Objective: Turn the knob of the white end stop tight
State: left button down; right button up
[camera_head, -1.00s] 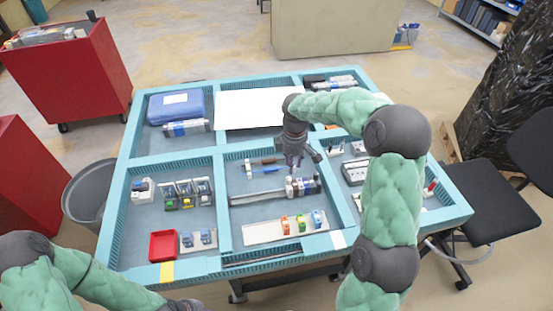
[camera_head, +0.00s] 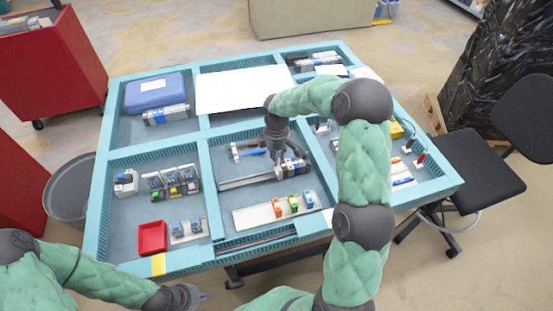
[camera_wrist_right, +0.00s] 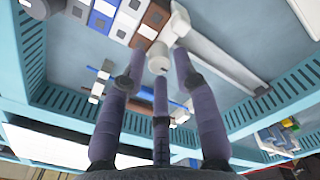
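In the right wrist view the white end stop (camera_wrist_right: 180,22) sits on the pale rail (camera_wrist_right: 225,62), beside a row of white, brown and blue blocks. Its round white knob (camera_wrist_right: 158,57) faces the camera. My right gripper (camera_wrist_right: 159,62) has its three fingers spread around the knob, with small gaps showing at the sides; contact is hard to tell. In the head view this gripper (camera_head: 279,158) points down at the rail (camera_head: 246,180) and largely hides the end stop. My left gripper (camera_head: 190,296) is low at the bottom, away from the table compartments; its fingers are too small to read.
The teal table has raised dividers (camera_head: 204,160) around its compartments. A pale tray (camera_head: 250,216) with coloured blocks lies in front of the rail, and a blue-handled tool (camera_head: 252,153) behind it. A red bin (camera_head: 152,238) stands at the front left.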

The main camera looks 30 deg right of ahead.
jog(key=shift+f, duration=0.45)
